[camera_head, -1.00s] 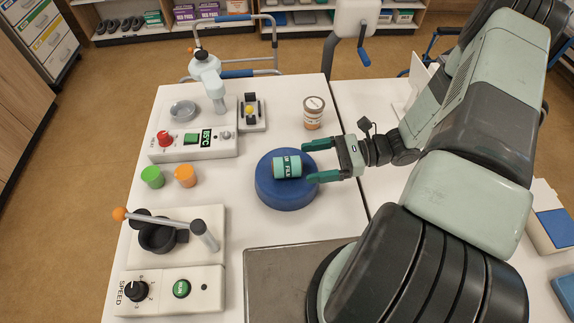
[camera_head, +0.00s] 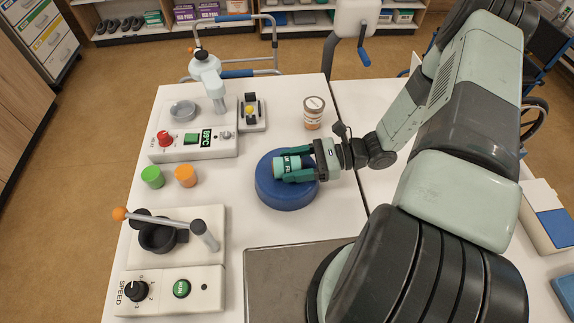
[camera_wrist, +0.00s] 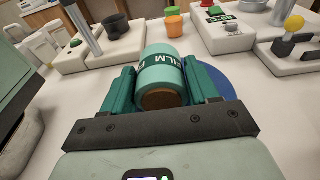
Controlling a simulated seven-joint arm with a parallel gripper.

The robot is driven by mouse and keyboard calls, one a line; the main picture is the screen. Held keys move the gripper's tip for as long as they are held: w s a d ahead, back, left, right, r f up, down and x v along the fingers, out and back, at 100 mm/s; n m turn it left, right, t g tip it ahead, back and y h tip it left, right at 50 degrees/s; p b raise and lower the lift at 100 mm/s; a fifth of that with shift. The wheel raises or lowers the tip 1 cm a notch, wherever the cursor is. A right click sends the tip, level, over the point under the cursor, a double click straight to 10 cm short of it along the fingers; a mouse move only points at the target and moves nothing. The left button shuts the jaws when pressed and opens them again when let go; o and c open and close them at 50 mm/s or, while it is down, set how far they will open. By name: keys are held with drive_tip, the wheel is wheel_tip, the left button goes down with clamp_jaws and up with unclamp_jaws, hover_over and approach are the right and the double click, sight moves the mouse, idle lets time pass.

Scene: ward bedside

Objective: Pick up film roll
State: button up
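The film roll (camera_head: 286,165) is a teal cylinder with a dark label band, lying on its side on top of a round blue stand (camera_head: 285,195). My gripper (camera_head: 296,164) reaches in from the right, level with the roll, with one green finger along each side of it. In the wrist view, the film roll (camera_wrist: 160,75) sits between the two fingers (camera_wrist: 160,85), its brown end facing my palm. The fingers appear to press against both its sides. The roll still rests on the stand.
A labelled jar (camera_head: 313,113) stands behind the stand. Green (camera_head: 152,177) and orange (camera_head: 186,175) cylinders stand to its left. A heater unit (camera_head: 190,143) and a lever device (camera_head: 165,237) are further left. A metal tray (camera_head: 285,270) lies in front.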

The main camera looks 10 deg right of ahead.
sight(301, 161)
drive_tip(key=c, duration=0.4)
drive_tip(key=shift+o, duration=0.2)
wheel_tip(301, 161, up, 9)
drive_tip(key=shift+f, duration=0.2)
drive_tip(key=shift+w+d+r+m, duration=0.2)
drive_tip(key=shift+d+r+m, duration=0.2)
drive_tip(key=shift+d, duration=0.1)
drive_tip(key=shift+w+d+r+m, duration=0.15)
drive_tip(key=shift+d+r+m, duration=0.25)
drive_tip(key=shift+d, duration=0.1)
drive_tip(key=shift+m+g, duration=0.3)
drive_tip(key=shift+m, duration=0.2)
drive_tip(key=f, duration=0.2)
drive_tip(key=d+f, duration=0.1)
drive_tip(key=f, duration=0.2)
drive_tip(key=shift+w+f, duration=0.1)
drive_tip(key=shift+f, duration=2.4)
